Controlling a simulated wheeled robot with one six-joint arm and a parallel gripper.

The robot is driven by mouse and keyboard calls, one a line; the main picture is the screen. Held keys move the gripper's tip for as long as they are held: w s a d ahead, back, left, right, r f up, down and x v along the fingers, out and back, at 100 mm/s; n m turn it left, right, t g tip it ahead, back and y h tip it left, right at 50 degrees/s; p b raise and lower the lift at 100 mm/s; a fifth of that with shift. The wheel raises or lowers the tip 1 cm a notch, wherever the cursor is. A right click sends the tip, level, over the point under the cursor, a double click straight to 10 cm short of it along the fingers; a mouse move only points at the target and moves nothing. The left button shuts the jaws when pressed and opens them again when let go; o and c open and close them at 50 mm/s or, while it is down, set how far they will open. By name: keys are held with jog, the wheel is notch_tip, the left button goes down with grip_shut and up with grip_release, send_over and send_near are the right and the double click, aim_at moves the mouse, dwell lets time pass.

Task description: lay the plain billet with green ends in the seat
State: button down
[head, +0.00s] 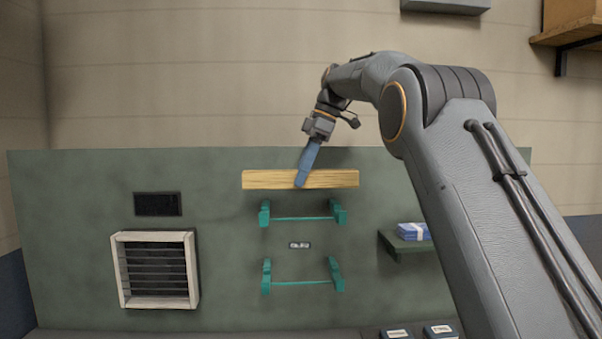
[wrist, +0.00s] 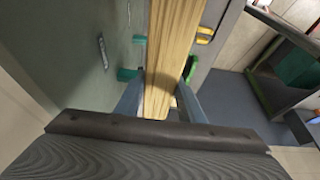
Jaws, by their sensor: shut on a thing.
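A plain wooden billet (head: 335,179) lies level across the top of the green panel in the head view. My gripper (head: 301,182) is shut on it near its middle. In the wrist view the billet (wrist: 170,60) runs between my two blue fingers (wrist: 160,100). I cannot make out green ends on it. Below the billet on the panel are two pairs of teal brackets, an upper pair (head: 265,213) and a lower pair (head: 267,276), each joined by a thin bar. Both pairs look empty. The billet appears above the upper pair, apart from it.
The green panel (head: 80,230) also bears a white-framed vent (head: 155,236), a dark plate (head: 158,204) and a small label (head: 299,245). A small shelf (head: 405,249) with blue-and-white packets (head: 413,231) is at right. Dark boxes (head: 441,331) stand at the bottom.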

jog(key=shift+f+b, duration=2.05)
jog(key=shift+b, duration=0.85)
jog(key=shift+f+b, duration=0.85)
jog(key=shift+f, duration=0.2)
jog(key=c, duration=1.1)
grip_release()
jog(key=shift+d, duration=0.1)
jog(key=shift+v, duration=3.9)
jog(key=shift+s, duration=0.15)
